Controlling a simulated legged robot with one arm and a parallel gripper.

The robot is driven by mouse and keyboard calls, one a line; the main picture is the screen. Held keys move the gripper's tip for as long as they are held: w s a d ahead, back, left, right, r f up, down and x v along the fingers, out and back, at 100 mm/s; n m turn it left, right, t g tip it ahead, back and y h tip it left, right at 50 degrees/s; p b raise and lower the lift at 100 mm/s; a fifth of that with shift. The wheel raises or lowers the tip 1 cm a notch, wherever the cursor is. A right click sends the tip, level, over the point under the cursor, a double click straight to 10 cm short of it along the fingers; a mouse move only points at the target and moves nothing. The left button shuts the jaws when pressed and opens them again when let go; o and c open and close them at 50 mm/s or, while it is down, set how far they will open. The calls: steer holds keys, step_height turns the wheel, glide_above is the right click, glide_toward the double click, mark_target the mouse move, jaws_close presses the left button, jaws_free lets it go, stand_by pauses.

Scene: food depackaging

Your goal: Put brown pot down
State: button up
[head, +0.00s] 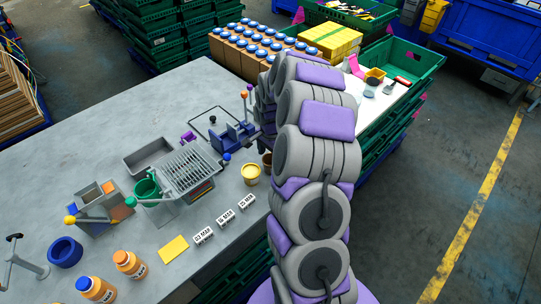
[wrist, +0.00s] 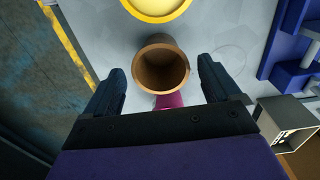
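The brown pot (wrist: 147,77) is an open, round, empty-looking container in the wrist view, seen from above with its mouth towards me. It lies between the two dark fingers of my gripper (wrist: 161,66), with a visible gap on each side. The fingers are apart and do not appear to touch it. In the head view the brown pot (head: 267,160) shows partly, upright on the grey table (head: 90,150) beside the yellow pot (head: 251,174); my arm hides the rest and most of my gripper.
A blue fixture (head: 230,137) and a grey grill rack (head: 185,170) stand left of the pots. White date blocks (head: 225,218) lie in front. A pink thing (wrist: 170,101) shows below the pot in the wrist view. The table's edge is near my arm.

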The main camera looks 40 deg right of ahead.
mark_target(271, 159)
steer(key=shift+d, duration=0.1)
steer(key=shift+r, duration=0.1)
steer(key=shift+r, duration=0.25)
step_height(271, 159, up, 11)
steer(key=p, duration=0.2)
steer(key=s+a+r+n, duration=0.4)
steer(key=s+a+r, duration=0.15)
steer(key=a, duration=0.35)
steer(key=s+a+r+n, duration=0.1)
steer(key=s+a+n, duration=0.3)
steer(key=s, duration=0.5)
steer(key=s+a+r+n+g, duration=0.1)
steer(key=s+a+n, duration=0.3)
steer(key=s, duration=0.5)
steer(key=s+a+r+n, duration=0.1)
steer(key=s+a+n, duration=0.3)
steer(key=s+a, duration=0.3)
steer(key=shift+s+r+g, duration=0.15)
steer(key=shift+s+g, duration=0.05)
steer(key=shift+s, duration=0.35)
steer(key=shift+s+r+g, duration=0.15)
steer(key=shift+s+g, duration=0.05)
steer(key=shift+s, duration=0.35)
